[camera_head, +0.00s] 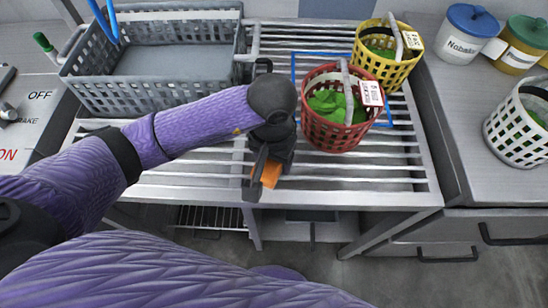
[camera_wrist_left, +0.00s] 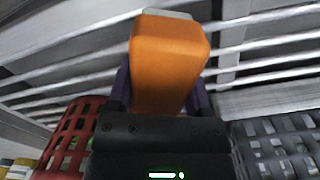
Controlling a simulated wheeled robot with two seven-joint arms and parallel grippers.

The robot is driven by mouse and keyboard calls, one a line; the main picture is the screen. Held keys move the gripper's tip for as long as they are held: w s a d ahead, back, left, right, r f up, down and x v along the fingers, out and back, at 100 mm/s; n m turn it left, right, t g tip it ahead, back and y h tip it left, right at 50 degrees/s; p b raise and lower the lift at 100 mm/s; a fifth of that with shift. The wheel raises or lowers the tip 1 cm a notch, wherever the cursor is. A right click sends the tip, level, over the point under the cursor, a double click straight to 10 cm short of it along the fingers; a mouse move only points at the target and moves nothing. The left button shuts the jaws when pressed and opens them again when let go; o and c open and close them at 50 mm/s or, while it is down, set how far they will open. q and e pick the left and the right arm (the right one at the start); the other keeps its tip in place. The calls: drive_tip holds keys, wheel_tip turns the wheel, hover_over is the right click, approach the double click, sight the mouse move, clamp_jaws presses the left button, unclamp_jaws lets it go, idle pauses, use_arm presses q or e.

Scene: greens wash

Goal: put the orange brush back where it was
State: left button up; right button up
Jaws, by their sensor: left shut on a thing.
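The orange brush (camera_head: 270,174) is in my left gripper (camera_head: 262,176), near the front edge of the slatted metal rack. In the left wrist view the brush (camera_wrist_left: 168,62) shows as an orange block with a pale end, held between the two fingers. The gripper is shut on it. My gripper and wrist hide most of the brush in the head view. Metal slats lie behind it; I cannot tell if it touches them. My right gripper is not in view.
A red basket (camera_head: 326,130) of greens stands just right of my left gripper, within a blue outline. A yellow basket (camera_head: 392,70) is behind it. A grey crate (camera_head: 88,94) stands at the left. A white basket (camera_head: 510,135) is far right. Front slats (camera_head: 370,178) are clear.

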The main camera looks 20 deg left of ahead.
use_arm(q)
drive_tip(key=shift+f, duration=0.1)
drive_tip(key=o, duration=1)
drive_tip(key=shift+c, duration=0.2)
drive_tip(key=shift+o, duration=1.4)
wheel_tip(320, 180, up, 12)
drive_tip(key=p, duration=0.3)
drive_tip(key=shift+f, duration=0.2)
drive_tip(key=shift+r+p, duration=0.3)
drive_tip(key=shift+r, duration=0.15)
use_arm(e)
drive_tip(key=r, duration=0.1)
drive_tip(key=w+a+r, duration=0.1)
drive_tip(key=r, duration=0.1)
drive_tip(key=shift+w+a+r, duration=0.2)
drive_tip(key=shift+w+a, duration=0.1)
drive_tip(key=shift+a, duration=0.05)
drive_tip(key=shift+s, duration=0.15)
